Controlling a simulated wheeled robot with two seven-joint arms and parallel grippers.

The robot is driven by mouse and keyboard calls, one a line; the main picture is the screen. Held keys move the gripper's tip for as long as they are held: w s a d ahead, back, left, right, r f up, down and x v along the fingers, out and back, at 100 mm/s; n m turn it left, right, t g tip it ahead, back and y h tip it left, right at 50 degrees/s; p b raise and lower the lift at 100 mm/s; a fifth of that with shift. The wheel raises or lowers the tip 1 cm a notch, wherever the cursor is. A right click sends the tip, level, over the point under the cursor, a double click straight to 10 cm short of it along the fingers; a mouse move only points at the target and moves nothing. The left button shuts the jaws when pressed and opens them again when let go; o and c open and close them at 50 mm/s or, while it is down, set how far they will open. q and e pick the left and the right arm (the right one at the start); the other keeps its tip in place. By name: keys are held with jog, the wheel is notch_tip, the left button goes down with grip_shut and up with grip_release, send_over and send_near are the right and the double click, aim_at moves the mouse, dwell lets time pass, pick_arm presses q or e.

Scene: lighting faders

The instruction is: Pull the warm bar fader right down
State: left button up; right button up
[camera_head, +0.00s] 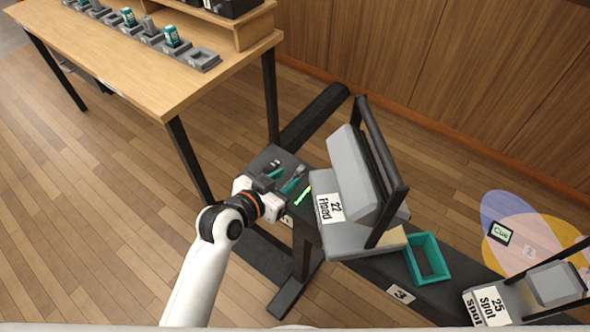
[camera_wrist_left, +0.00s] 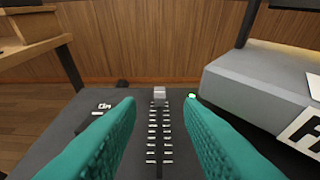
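The fader panel is a dark grey box (camera_head: 268,157) on the dark beam, partly hidden by my left gripper in the head view. In the left wrist view, a straight slot with white tick marks (camera_wrist_left: 160,140) runs away from me, and a grey fader knob (camera_wrist_left: 160,96) stands at its far end. No readable label confirms that it is the warm bar fader. My left gripper (camera_head: 282,178) is open above the panel; its teal fingers (camera_wrist_left: 159,112) lie either side of the slot, apart from the knob. My right gripper is not in view.
A grey flood light (camera_head: 346,238) labelled 22 stands close to the right of the panel. A teal open frame (camera_head: 413,262) and a spot light (camera_head: 557,285) are further right. A wooden table (camera_head: 140,75) stands behind left. A small green light (camera_wrist_left: 192,95) glows beside the slot.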

aim_at(300, 169)
pick_arm(q)
jog(key=x, duration=0.5)
jog(key=shift+w, duration=0.1)
grip_shut()
